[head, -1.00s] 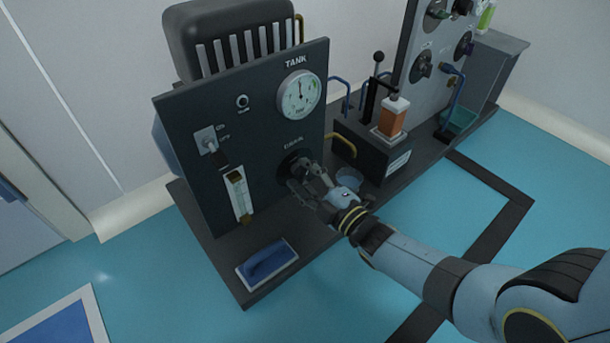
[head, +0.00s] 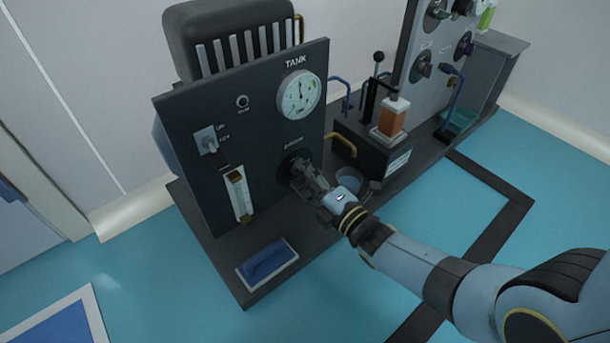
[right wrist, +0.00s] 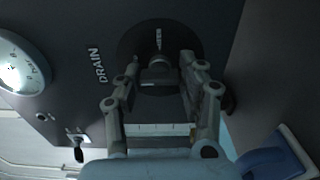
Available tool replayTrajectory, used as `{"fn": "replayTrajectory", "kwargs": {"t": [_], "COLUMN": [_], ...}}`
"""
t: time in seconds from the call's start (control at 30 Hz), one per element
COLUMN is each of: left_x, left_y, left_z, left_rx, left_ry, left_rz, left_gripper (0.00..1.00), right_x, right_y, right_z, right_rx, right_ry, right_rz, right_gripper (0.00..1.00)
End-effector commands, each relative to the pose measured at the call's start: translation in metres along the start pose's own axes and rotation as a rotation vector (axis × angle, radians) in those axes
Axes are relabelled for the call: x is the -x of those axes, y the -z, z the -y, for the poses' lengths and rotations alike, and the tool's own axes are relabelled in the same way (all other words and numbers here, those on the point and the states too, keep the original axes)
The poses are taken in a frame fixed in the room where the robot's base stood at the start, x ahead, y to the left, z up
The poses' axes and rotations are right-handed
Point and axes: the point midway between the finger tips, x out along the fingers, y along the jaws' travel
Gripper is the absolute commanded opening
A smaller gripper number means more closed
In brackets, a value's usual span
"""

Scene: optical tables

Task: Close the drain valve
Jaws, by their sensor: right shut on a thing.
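The drain valve (right wrist: 158,70) is a dark knob on a round black plate, under the DRAIN label on the dark tank panel (head: 220,100). In the head view the plate (head: 291,160) shows just behind my right gripper (head: 298,175). In the right wrist view my right gripper (right wrist: 165,75) has its two fingers on either side of the knob and is shut on it. The fingers hide part of the knob, and its exact turn angle is hard to tell. My left gripper is out of view.
A round gauge (head: 299,97) and a toggle switch (head: 207,141) are on the panel. A sight glass (head: 239,195) is below the switch.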

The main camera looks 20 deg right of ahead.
Motion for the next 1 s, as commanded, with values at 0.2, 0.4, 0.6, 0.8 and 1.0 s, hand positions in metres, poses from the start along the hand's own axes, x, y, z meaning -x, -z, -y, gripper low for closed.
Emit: {"fn": "replayTrajectory", "kwargs": {"t": [0.2, 0.4, 0.6, 0.8, 1.0], "left_x": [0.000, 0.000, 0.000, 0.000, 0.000], "left_y": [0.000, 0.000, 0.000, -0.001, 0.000], "left_z": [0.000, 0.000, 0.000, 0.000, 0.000], "left_rx": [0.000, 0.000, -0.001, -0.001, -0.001], "left_ry": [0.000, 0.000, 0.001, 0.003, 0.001], "left_rz": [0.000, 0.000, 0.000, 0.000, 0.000], "left_gripper": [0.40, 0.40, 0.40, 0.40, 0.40], "right_x": [0.002, 0.001, 0.001, 0.015, 0.058], "right_y": [0.001, 0.000, 0.000, 0.000, 0.001], "right_z": [0.002, 0.002, 0.001, 0.002, 0.002], "right_rx": [0.001, 0.001, 0.000, 0.001, 0.001], "right_ry": [0.006, 0.004, 0.002, 0.004, 0.005], "right_rz": [-0.001, -0.001, -0.001, 0.000, -0.001], "right_gripper": [0.08, 0.63, 0.63, 0.63, 0.63]}}
